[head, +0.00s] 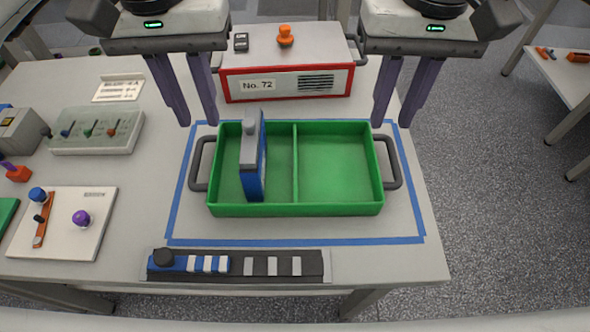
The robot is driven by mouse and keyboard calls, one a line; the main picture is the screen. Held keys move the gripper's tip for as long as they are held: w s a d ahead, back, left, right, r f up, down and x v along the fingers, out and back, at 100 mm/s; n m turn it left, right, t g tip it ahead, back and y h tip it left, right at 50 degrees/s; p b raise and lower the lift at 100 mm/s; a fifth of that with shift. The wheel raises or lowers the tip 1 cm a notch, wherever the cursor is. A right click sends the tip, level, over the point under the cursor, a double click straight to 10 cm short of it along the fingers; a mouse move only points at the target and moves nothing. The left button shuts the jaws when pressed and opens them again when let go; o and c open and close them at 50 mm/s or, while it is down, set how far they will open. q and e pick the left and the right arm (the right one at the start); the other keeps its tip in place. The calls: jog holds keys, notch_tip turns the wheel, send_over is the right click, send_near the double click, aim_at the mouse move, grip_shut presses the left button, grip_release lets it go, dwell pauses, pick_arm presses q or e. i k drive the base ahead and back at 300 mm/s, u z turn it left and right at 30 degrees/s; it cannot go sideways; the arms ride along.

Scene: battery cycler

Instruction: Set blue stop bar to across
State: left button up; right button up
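The bar lies lengthwise along the rail's left half. On a white board (70,240) at left, a blue knob (37,194) sits by an orange bar (42,232), near a purple knob (82,218). I cannot tell for certain which is the named stop bar. My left gripper (198,124) and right gripper (394,124) are open and empty, at the tray's far corners, away from these parts.
A green two-part tray (296,209) with dark handles holds an upright blue-grey block (252,165) in its left part. Behind stands a red-white box (288,85) labelled No. 72. A switch panel (98,143) is at left. Table space right of the rail is clear.

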aim_at(164, 259)
jog(key=k, duration=2)
